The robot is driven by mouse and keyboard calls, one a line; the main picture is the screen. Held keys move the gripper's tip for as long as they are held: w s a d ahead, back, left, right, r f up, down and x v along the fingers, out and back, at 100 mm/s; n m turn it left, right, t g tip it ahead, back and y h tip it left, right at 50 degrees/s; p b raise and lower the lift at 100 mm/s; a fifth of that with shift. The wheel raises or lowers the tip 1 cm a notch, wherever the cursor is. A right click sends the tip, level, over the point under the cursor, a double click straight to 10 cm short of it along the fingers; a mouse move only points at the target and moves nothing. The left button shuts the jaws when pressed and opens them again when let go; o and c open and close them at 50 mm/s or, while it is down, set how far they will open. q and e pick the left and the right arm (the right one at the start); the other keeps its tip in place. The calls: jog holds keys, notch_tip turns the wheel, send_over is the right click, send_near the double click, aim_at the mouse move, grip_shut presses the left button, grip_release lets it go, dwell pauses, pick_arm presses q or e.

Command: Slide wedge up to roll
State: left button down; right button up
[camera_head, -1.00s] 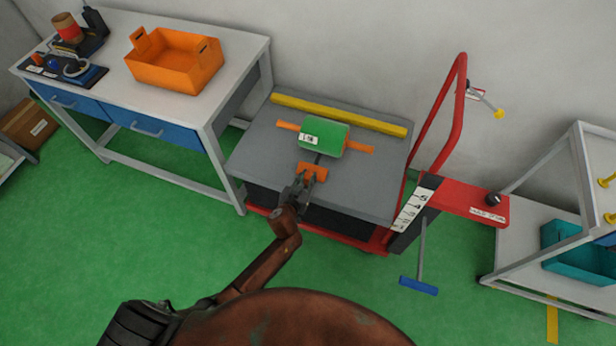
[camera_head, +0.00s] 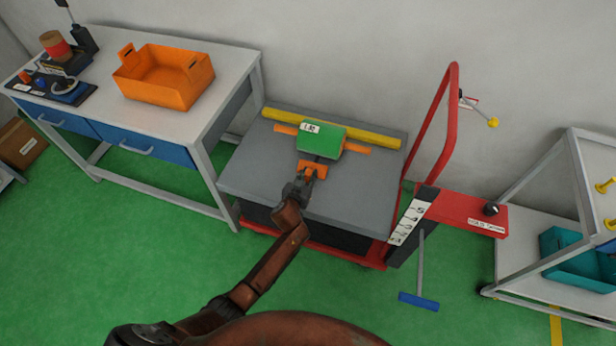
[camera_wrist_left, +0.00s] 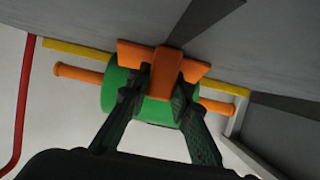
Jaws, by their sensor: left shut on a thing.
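The green roll (camera_head: 321,142) lies on the grey table top of the cart, with an orange rod sticking out at both ends. It is right at or against the yellow bar (camera_head: 375,136) behind it. The orange wedge (camera_head: 312,169) is just in front of the roll. My left gripper (camera_head: 304,181) is shut on the wedge. In the left wrist view, the wedge (camera_wrist_left: 166,61) covers part of the roll (camera_wrist_left: 154,112); whether they touch is hard to tell. My right gripper is not in view.
The red cart handle (camera_head: 436,125) rises at the right of the grey top (camera_head: 255,165). A white bench with an orange bin (camera_head: 165,80) stands at the left. A rack with a teal bin (camera_head: 575,258) is at the right. The top is clear beside the roll.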

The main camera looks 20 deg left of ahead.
pick_arm(q)
jog(key=c, duration=1.7)
grip_release()
jog(key=shift+s, duration=0.15)
jog(key=v, duration=1.1)
jog(key=shift+s+r, duration=0.2)
jog(key=shift+s, duration=0.15)
jog(key=shift+a, duration=0.1)
